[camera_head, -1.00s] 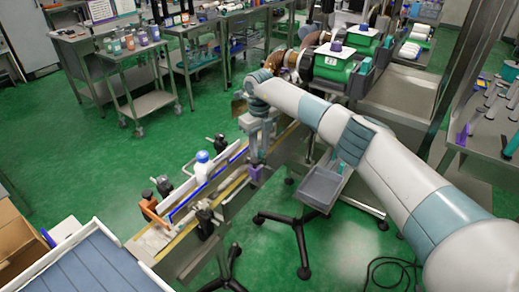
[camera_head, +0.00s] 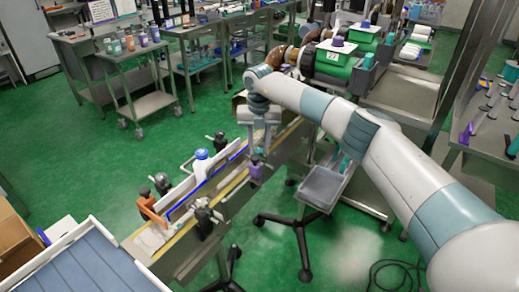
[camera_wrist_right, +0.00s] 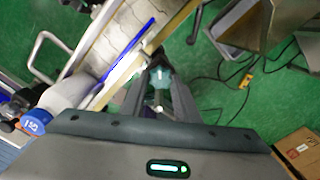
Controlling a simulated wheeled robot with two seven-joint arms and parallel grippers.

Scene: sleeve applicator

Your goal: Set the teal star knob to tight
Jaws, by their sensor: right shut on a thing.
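The teal star knob (camera_wrist_right: 159,73) shows in the right wrist view, between the fingers of my right gripper (camera_wrist_right: 160,82). The fingers are shut on it and cover its sides, so its setting cannot be read. My left gripper is in neither current view.
A white bottle with a blue cap (camera_head: 201,155) stands on the conveyor (camera_head: 232,184), beside the blue-edged guide rail. A dark knob with purple (camera_head: 256,167) is close by my right gripper. A grey tray on a stand (camera_head: 322,187) stands right of the conveyor.

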